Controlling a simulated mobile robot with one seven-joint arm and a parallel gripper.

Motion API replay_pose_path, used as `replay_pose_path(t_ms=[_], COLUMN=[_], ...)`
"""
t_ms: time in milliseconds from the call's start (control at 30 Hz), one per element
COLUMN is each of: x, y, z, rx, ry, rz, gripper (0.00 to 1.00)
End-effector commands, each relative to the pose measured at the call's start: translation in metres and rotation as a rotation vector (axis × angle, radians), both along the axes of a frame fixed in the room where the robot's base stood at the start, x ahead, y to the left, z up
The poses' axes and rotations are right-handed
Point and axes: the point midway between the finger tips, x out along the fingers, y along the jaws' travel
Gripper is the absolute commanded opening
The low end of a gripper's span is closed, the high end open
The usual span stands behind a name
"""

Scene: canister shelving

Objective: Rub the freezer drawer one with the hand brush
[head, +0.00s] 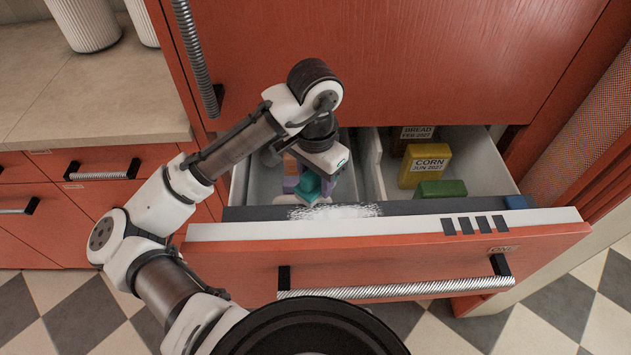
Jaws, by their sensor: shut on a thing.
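The freezer drawer (400,240) is pulled open, with a red front, a pale top edge and a dark strip behind that edge. A patch of white frost (345,211) lies on the dark strip, left of the middle. My gripper (322,178) points down over the drawer's left compartment, just behind the frost. It is shut on a small teal thing, which seems to be the hand brush (309,184). The brush's lower part is close to the frost; I cannot tell whether they touch. My gripper and wrist hide part of the brush.
A purple thing (291,172) is in the left compartment. The right compartment holds a yellow corn box (424,167), a bread box (413,135) and a green box (441,189). A counter (80,95) stands left.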

Motion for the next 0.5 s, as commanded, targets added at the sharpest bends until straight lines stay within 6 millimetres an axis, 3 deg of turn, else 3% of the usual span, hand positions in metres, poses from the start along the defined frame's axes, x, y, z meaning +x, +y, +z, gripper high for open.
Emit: replay_pose_path(t_ms=[500], x=[-0.006], y=[-0.019], z=[-0.002], rx=[-0.001], ry=[0.001], rz=[0.001], gripper=[0.19])
